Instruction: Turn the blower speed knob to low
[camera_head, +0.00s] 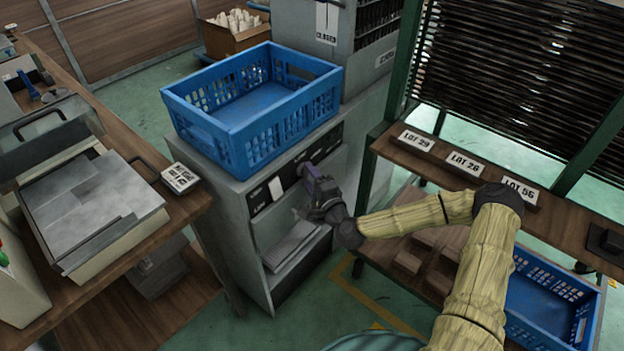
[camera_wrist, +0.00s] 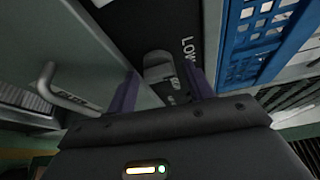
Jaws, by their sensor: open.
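The blower speed knob shows in the wrist view as a grey, rounded grip (camera_wrist: 158,66) on a black panel strip (camera_wrist: 130,22). White "LOW" lettering (camera_wrist: 188,48) stands to its upper right. My gripper (camera_wrist: 161,76) is open, its two purple fingers on either side of the knob. I cannot tell whether either finger touches it. In the head view my gripper (camera_head: 308,190) is at the front of the grey cabinet (camera_head: 232,205), by its black label strip. My gripper hides the knob there.
A blue crate (camera_head: 215,130) sits on top of the cabinet, above the panel. A grey handle (camera_wrist: 62,92) shows at left in the wrist view. A wooden shelf with lot cards (camera_head: 465,165) stands at right, and a workbench (camera_head: 110,275) at left.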

